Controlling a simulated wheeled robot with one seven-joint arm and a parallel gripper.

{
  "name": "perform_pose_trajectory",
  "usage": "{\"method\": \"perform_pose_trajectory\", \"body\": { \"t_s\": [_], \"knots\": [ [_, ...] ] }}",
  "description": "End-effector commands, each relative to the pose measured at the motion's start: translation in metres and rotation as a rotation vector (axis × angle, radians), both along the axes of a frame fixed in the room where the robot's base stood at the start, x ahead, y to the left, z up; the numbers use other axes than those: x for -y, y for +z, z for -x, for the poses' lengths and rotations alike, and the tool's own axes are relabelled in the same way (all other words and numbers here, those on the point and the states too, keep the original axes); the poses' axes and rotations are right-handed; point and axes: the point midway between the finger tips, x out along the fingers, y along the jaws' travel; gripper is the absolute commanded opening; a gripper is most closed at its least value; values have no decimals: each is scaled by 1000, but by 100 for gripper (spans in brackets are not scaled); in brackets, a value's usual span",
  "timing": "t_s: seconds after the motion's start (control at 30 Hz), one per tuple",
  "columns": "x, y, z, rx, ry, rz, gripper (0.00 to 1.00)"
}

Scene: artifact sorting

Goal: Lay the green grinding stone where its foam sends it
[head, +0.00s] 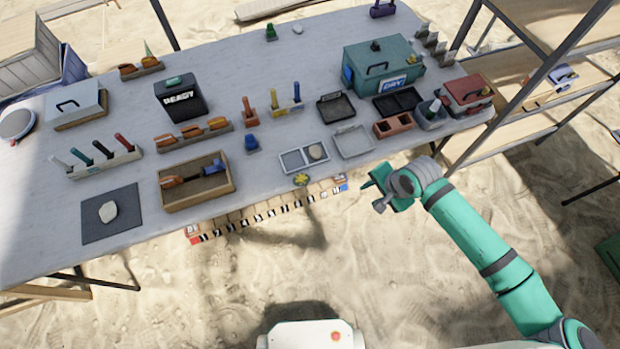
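I cannot pick out a green grinding stone for certain. A small teal-green piece (174,80) lies on top of the black box marked READY (180,103), and a small green piece (270,33) stands at the table's back edge. A dark grey mat (125,230), possibly foam, lies at the front left with a pale stone (108,211) on it. My gripper (371,195) hangs off the table's front edge, right of centre, apart from everything on the table.
A wooden tray (205,200) of tools and a two-part tray (290,160) holding a pale stone stand near the front edge. A teal box marked DRY (360,60) and a red box (465,92) are at the right. Shelves (560,85) stand beyond. The table's back middle is fairly clear.

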Motion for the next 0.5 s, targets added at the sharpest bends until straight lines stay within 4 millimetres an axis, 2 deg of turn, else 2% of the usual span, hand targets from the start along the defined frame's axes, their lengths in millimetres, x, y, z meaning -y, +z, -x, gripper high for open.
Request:
{"method": "perform_pose_trajectory", "body": {
  "t_s": [0.03, 0.2, 0.4, 0.5],
  "knots": [
    [-16, 10, -17, -32, -19, -24, 37],
    [-67, 49, -53, -177, -115, -107, 37],
    [-129, 93, -74, -336, -181, -173, 37],
    [-150, 108, -77, -395, -196, -189, 37]
  ]
}}
